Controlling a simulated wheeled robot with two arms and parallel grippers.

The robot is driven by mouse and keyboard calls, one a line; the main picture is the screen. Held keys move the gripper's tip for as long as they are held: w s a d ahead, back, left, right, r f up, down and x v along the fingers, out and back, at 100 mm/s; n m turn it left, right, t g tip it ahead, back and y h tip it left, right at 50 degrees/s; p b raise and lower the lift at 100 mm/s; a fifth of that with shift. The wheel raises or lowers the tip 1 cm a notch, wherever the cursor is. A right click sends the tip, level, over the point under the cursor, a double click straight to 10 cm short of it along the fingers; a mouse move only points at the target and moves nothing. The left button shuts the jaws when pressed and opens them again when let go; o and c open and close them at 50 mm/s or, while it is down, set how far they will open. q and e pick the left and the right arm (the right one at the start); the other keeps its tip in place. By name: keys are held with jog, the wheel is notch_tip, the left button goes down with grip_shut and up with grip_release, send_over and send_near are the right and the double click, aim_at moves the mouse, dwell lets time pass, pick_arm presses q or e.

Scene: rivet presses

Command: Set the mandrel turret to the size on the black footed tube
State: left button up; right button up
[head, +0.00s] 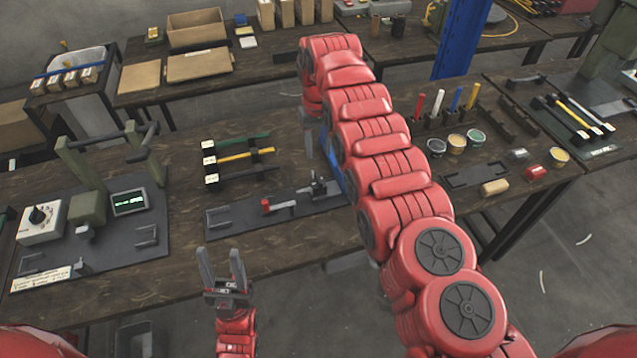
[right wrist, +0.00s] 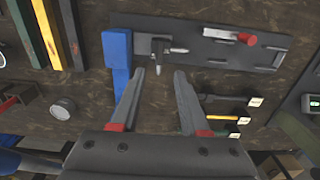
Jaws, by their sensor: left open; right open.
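The mandrel turret (head: 318,186) is a small dark block with metal prongs on a dark plate (head: 235,218); it also shows in the right wrist view (right wrist: 158,48). A red-ended part (head: 266,205) is on the same plate. A black tube (head: 240,176) lies beside a yellow and a green one, with a white tag too small to read; it also shows in the right wrist view (right wrist: 228,100). My right gripper (right wrist: 163,73) is open and empty above the bench, its fingertips near the turret.
A blue piece (right wrist: 117,60) stands at the plate's end, beside my right gripper. A press (head: 85,170) with a dial box (head: 40,222) and a display (head: 129,201) is at left. Cups (head: 456,143), coloured handles and another tube set (head: 578,112) are at right.

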aim_at(318, 178)
notch_tip(318, 178, down, 7)
jog(key=b, duration=0.6)
jog(key=shift+f, duration=0.5)
jog(key=shift+f+p, duration=0.35)
jog(key=shift+f, duration=0.65)
grip_shut()
